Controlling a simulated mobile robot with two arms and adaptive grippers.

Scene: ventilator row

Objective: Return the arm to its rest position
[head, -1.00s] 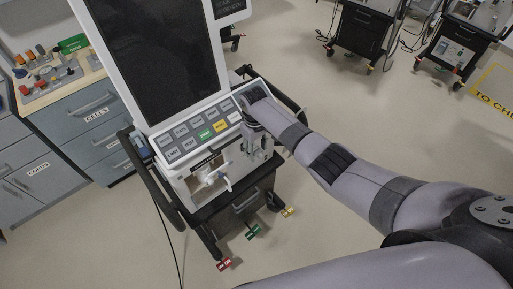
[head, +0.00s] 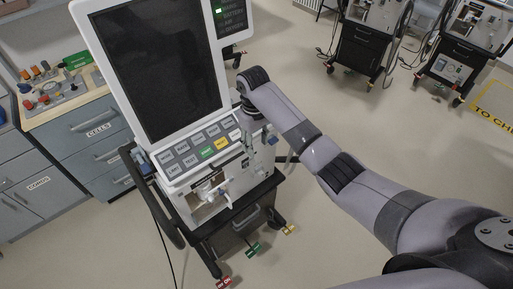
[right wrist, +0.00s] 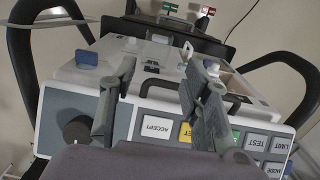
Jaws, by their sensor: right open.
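My right arm (head: 375,190) reaches in from the lower right of the head view. Its wrist is bent beside the right edge of the ventilator's button panel (head: 200,147). My right gripper (head: 262,128) hangs below the wrist, partly hidden, at the ventilator's right side. In the right wrist view, the right gripper (right wrist: 161,66) shows two grey fingers set apart with nothing between them. The panel (right wrist: 185,133) lies beyond and below the fingers. Whether they touch the ventilator cannot be told. My left gripper is in neither view.
The ventilator's dark screen (head: 158,70) stands above the panel. Its cart has a black side handle (head: 150,195) and coloured tags (head: 253,249) near the floor. Drawers (head: 97,128) stand at left. Other carts (head: 362,45) stand at back right, with clear floor between.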

